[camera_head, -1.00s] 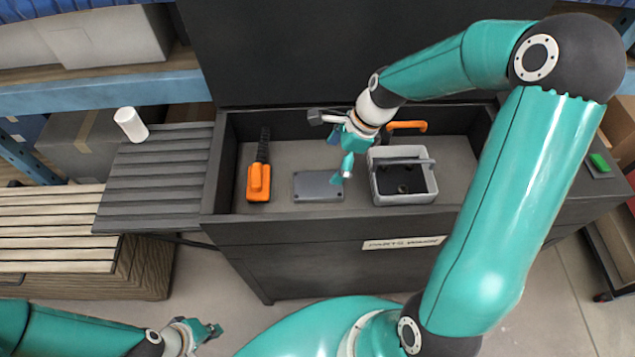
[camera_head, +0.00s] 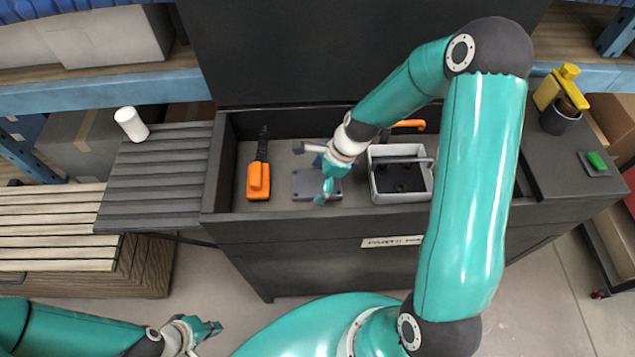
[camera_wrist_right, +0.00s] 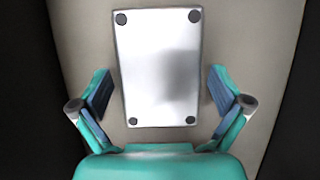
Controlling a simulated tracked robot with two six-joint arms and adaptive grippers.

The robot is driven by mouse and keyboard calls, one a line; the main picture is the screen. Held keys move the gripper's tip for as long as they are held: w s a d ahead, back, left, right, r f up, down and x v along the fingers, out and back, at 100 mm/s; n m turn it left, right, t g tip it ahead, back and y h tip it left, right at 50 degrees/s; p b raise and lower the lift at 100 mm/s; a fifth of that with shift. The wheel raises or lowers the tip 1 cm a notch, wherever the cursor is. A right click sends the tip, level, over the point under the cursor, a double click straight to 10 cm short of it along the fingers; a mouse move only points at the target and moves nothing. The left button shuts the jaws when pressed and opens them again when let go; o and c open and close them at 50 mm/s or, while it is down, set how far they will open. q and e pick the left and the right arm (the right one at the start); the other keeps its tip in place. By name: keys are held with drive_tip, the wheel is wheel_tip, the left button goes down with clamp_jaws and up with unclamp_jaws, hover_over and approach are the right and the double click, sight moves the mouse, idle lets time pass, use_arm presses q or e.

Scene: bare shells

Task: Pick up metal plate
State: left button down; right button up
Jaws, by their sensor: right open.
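The metal plate (camera_head: 303,184) is a flat grey rectangle lying on the floor of the open parts bin, partly hidden by my right gripper in the head view. In the right wrist view the plate (camera_wrist_right: 158,70) looks bright, with a dark round spot at each corner. My right gripper (camera_head: 326,190) is over the plate. In the right wrist view its open fingers (camera_wrist_right: 162,95) stand on either side of the plate's near part, with gaps on both sides. My left gripper (camera_head: 205,330) is at the lower left, away from the bin; its jaw opening is too small to judge.
An orange tool with a black end (camera_head: 258,180) lies left of the plate. A grey caddy (camera_head: 402,195) with a handle stands to the right. The bin's front wall (camera_head: 300,225) rises before the plate.

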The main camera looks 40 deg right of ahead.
drive_tip(key=c, duration=1.3)
drive_tip(key=shift+r, duration=0.1)
